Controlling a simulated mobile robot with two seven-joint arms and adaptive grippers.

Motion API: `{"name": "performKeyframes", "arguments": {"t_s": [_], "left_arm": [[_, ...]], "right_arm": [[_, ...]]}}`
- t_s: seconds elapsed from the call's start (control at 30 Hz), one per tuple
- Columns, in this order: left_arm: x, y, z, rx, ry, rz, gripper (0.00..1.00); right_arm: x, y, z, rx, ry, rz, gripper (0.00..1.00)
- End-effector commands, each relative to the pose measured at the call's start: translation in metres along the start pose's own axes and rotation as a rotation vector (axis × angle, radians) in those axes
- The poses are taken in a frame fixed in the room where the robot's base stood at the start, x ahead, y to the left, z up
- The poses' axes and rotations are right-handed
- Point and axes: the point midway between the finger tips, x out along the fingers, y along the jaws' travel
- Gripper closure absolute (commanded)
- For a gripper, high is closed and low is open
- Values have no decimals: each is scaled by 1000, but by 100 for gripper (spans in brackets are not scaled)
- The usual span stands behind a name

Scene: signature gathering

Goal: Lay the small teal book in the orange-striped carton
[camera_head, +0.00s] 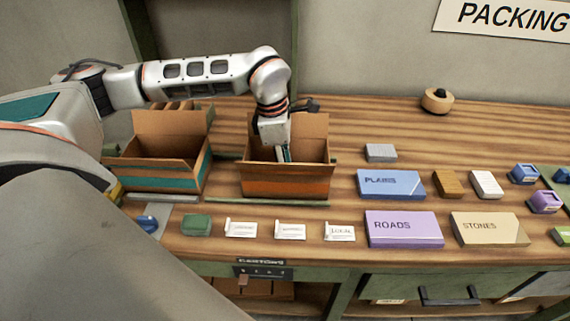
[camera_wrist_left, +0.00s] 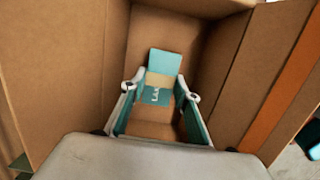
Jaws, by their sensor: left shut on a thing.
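The orange-striped carton (camera_head: 287,187) stands open on the bench, its flaps up. My left gripper (camera_head: 284,154) reaches down into it from above. In the left wrist view the gripper (camera_wrist_left: 160,94) is shut on the small teal book (camera_wrist_left: 165,62), which has a pale band and a white mark. The book is inside the carton's walls, with the brown cardboard below it. I cannot tell whether it touches the carton floor. In the head view the carton's front wall hides the lower part of the gripper and most of the book. My right gripper is not in view.
A teal-striped carton (camera_head: 158,178) stands open to the left. Several label cards, a green block (camera_head: 197,225), a blue book (camera_head: 391,183), a purple book (camera_head: 404,228) and a cream book (camera_head: 489,229) lie on the bench. A tape roll (camera_head: 437,101) sits at the back.

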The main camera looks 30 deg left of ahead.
Motion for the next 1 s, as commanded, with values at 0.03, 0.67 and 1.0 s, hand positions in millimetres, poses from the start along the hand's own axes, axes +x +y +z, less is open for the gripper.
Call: {"name": "performKeyframes", "arguments": {"t_s": [0.03, 0.67, 1.0], "left_arm": [[0, 0, 0, 0, 0, 0, 91], [8, 0, -1, 0, 0, 0, 91], [14, 0, -2, 0, 0, 0, 91]], "right_arm": [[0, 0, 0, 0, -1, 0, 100], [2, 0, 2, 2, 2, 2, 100], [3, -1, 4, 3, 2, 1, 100]]}}
